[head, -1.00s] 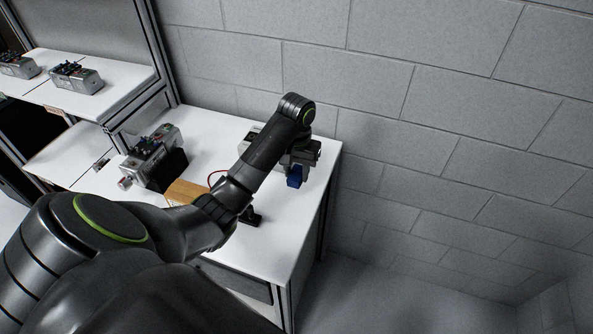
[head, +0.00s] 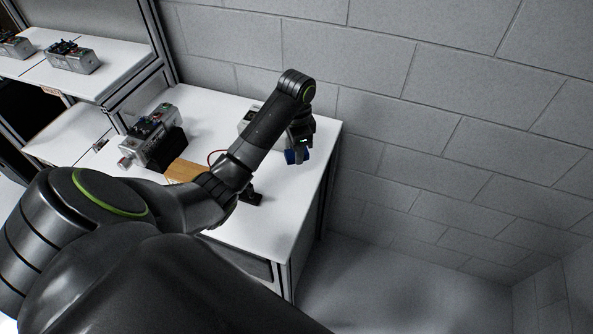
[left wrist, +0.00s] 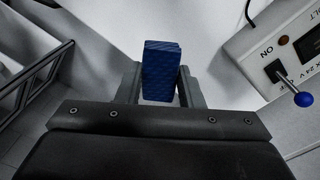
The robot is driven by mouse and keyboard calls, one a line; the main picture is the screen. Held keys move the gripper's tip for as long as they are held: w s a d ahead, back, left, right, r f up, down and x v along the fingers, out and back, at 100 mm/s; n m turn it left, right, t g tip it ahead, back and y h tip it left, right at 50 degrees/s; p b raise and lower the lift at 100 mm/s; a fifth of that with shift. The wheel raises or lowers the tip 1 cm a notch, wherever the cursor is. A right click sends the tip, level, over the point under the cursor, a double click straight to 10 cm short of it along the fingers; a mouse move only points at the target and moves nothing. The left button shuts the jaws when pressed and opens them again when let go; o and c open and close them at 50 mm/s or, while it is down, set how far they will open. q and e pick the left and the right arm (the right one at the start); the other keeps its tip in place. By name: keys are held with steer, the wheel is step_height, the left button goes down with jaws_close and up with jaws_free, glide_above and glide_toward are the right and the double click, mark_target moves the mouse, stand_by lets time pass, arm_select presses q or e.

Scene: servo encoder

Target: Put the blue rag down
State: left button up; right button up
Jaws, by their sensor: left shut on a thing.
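The blue rag (left wrist: 161,68) is a small folded block, held between the two fingers of my left gripper (left wrist: 160,85) in the left wrist view. In the head view the rag (head: 297,156) shows below my left gripper (head: 299,148), over the right part of the white table (head: 225,225). I cannot tell whether the rag touches the table top. My right gripper is not in view.
A power box with a blue-tipped switch (left wrist: 290,85) stands close beside the gripper. A servo unit (head: 152,138) and a brown block (head: 183,171) are on the table to the left. The table's right edge and a block wall (head: 430,110) are near.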

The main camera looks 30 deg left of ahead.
arm_select(q)
steer(key=m, duration=2)
steer(key=shift+m, duration=0.4)
steer(key=shift+f+b, duration=0.4)
steer(key=b, duration=0.4)
glide_above(297, 180)
step_height(297, 180, down, 5)
steer(key=shift+s+r, duration=0.1)
step_height(297, 180, down, 4)
steer(key=shift+r+p, duration=0.2)
steer(key=shift+p, duration=0.7)
steer(key=shift+f, duration=0.35)
